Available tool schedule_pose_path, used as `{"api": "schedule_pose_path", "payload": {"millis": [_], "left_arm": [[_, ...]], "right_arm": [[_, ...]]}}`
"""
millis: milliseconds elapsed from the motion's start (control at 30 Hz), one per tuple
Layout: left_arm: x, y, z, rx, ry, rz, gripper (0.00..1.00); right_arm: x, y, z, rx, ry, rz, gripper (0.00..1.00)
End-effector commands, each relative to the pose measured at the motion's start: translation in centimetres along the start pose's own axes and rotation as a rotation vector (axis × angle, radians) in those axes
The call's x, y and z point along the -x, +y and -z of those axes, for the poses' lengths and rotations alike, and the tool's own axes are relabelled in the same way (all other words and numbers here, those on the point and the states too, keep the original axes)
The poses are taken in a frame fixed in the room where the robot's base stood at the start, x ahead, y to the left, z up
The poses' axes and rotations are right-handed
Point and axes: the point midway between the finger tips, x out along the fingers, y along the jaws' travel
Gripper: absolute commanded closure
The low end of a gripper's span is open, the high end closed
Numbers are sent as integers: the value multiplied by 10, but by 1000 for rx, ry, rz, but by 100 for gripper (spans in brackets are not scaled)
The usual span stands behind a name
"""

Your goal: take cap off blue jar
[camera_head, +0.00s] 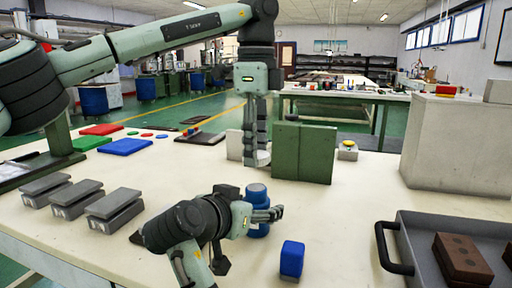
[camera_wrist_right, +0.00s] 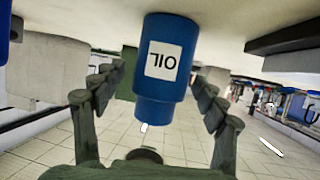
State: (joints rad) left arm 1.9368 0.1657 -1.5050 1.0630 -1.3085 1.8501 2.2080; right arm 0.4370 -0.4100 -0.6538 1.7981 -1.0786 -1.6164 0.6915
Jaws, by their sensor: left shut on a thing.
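The blue jar (camera_head: 257,192) stands upright on the table in the head view. It also shows in the right wrist view (camera_wrist_right: 164,90), upside down, with a white OIL label and a narrower blue cap end (camera_wrist_right: 153,112). My right gripper (camera_head: 268,215) is beside it; in the right wrist view its fingers (camera_wrist_right: 150,95) are spread either side of the jar with gaps. My left gripper (camera_head: 258,160) points down behind the jar, close to the green block (camera_head: 303,153). It is shut on a pale thing that its fingers mostly hide.
A small blue block (camera_head: 291,259) stands in front of the jar. Grey blocks (camera_head: 115,205) lie at left, coloured flat pieces (camera_head: 125,147) behind them. A dark tray (camera_head: 440,225) with brown bricks is at right. The table between the jar and the tray is clear.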

Motion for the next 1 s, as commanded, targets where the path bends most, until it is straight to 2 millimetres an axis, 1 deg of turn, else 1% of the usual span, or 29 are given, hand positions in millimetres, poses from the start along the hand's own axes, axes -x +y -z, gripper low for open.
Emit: {"api": "schedule_pose_path", "payload": {"millis": [233,333,467,700,800,900,1000], "left_arm": [[0,0,0,0,0,0,92],[0,0,0,0,0,0,92],[0,0,0,0,0,0,92],[0,0,0,0,0,0,92],[0,0,0,0,0,0,92],[0,0,0,0,0,0,92],[0,0,0,0,0,0,92]], "right_arm": [[1,0,0,0,0,0,28],[9,0,0,-1,0,1,28],[31,-1,1,-1,3,3,28],[83,0,2,-1,4,2,28],[99,0,1,-1,3,2,28],[111,0,1,-1,5,3,28],[117,0,0,-1,4,3,28]]}}
